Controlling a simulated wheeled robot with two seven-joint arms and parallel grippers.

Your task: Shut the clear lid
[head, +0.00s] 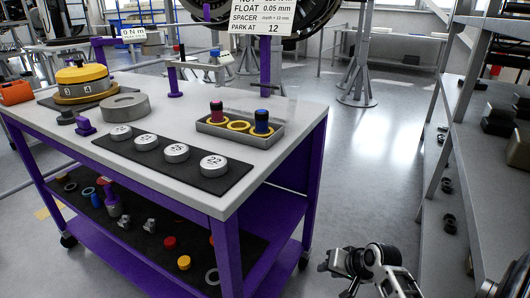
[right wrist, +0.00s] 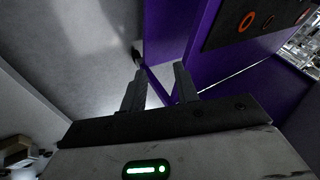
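A faint see-through panel seems to rise at the tray's back edge, but I cannot make out the clear lid's outline or angle surely. My right gripper (head: 340,262) is low, right of the cart and well apart from the tray. In the right wrist view its two fingers (right wrist: 160,92) are spread with nothing between them. My left gripper is not in view.
The cart top (head: 200,190) also holds a black mat with several numbered discs (head: 175,153), a grey ring block (head: 124,107) and a yellow round part (head: 82,78). A purple post (head: 265,60) stands behind the tray. Grey shelving (head: 455,150) stands right; the floor between is clear.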

